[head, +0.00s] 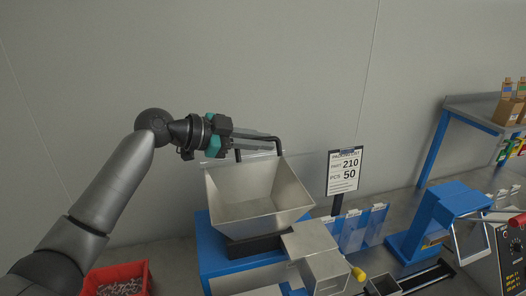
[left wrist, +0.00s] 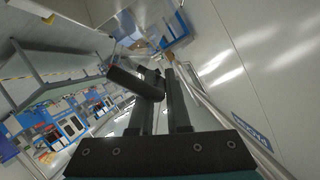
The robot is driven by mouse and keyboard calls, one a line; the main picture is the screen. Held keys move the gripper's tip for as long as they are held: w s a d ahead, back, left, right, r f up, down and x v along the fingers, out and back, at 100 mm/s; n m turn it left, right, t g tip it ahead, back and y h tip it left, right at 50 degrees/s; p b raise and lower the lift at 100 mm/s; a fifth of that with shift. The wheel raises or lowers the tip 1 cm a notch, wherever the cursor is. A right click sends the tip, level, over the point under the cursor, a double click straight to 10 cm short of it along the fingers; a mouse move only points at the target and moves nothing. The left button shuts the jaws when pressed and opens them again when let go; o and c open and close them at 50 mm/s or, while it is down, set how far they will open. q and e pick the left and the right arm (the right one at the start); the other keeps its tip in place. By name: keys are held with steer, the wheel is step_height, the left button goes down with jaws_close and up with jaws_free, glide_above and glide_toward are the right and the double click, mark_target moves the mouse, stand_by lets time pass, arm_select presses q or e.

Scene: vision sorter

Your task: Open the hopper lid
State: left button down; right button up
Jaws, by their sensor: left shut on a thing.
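The hopper (head: 258,200) is a pale metal funnel on a blue stand, its inside showing open from above. Its clear lid (head: 245,155) stands raised at the hopper's back edge, seen nearly edge-on and partly hidden by my gripper. My left gripper (head: 266,137) reaches in from the left above the back rim and is shut on the lid's black handle (head: 281,146). In the left wrist view the dark handle (left wrist: 135,83) lies across the tips of the two fingers (left wrist: 163,78). My right gripper is out of view.
A red bin (head: 118,280) with small parts sits at lower left. A sign (head: 344,171) reading 210 and 50 stands right of the hopper. A metal chute (head: 318,255) is in front of it, and a blue machine (head: 445,215) stands farther right. The grey wall is close behind.

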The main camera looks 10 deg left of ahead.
arm_select(q)
steer(key=shift+w+a+r+n+g+p, duration=0.15)
steer(key=shift+w+r, duration=0.2)
steer(key=shift+r, duration=0.1)
steer(key=shift+w+a+r+n+g+p, duration=0.15)
steer(key=shift+w+r, duration=0.2)
steer(key=shift+r, duration=0.1)
steer(key=c, duration=0.9)
jaws_free()
steer(key=b+v, duration=0.3)
steer(key=v, duration=1.2)
steer(key=shift+a+f+b, duration=0.1)
steer(key=shift+a+b, duration=0.05)
steer(key=shift+b, duration=0.2)
